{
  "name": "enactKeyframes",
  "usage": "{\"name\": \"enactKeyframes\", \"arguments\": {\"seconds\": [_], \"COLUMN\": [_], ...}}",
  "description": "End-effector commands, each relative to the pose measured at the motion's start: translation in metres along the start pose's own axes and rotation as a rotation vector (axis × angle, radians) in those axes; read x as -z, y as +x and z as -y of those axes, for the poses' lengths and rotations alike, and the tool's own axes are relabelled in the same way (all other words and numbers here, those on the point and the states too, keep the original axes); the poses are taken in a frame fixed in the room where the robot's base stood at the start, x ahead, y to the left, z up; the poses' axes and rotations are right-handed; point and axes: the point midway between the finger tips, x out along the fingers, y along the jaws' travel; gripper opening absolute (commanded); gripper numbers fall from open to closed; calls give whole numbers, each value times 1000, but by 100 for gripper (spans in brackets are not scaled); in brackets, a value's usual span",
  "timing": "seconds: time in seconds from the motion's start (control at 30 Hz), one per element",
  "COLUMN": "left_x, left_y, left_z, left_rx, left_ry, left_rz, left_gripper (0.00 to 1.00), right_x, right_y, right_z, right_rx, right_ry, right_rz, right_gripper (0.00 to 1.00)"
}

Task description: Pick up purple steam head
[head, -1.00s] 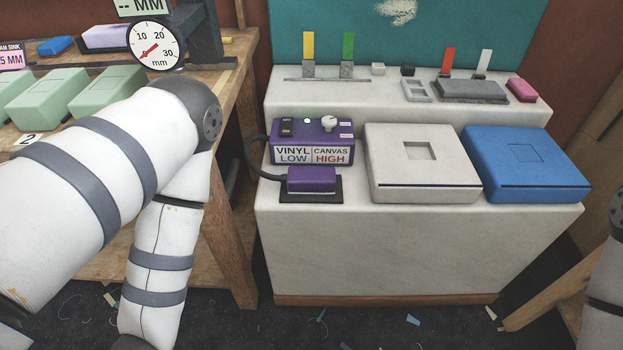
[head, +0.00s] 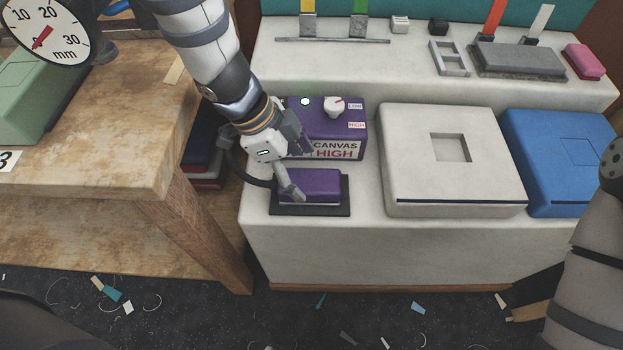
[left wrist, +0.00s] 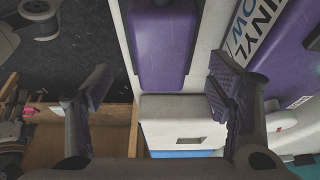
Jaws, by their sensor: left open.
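The purple steam head (head: 310,186) rests on a black pad (head: 341,208) on the pale stone bench, in front of the purple control box (head: 343,124). My left gripper (head: 298,172) is at the steam head's left end, with one finger over or beside it; contact cannot be told. In the left wrist view the steam head (left wrist: 164,45) lies ahead of the gap between the open fingers of my left gripper (left wrist: 155,90), and nothing is held. A dark cable runs by the steam head's left side. My right gripper is out of view; only part of that arm shows at right.
A white box (head: 455,199) with a square recess and a blue box (head: 565,160) stand to the right on the bench. A wooden table (head: 110,130) with a green box (head: 38,100) is at left. The raised back shelf holds small blocks and upright coloured strips.

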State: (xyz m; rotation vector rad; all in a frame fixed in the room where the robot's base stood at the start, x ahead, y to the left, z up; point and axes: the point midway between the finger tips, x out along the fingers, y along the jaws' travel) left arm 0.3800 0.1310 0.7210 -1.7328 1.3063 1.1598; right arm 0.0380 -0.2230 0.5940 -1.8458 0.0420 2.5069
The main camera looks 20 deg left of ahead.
Motion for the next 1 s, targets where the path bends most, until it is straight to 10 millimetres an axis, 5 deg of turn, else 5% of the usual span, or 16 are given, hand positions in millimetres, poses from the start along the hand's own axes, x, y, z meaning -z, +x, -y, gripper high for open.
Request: {"name": "enactKeyframes", "arguments": {"seconds": [0.3,0.57,0.87,1.0], "left_x": [0,0,0,0], "left_y": [50,58,58,58], "left_z": [0,1,1,1], "left_rx": [2,3,3,3], "left_ry": [-2,2,1,2], "left_rz": [-3,-1,-1,-2], "left_gripper": [75,75,14,12], "right_x": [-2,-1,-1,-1], "right_y": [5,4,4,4], "right_z": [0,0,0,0], "right_rx": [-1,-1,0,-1], "right_ry": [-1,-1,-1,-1], "right_rz": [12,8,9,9], "right_gripper": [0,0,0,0]}}
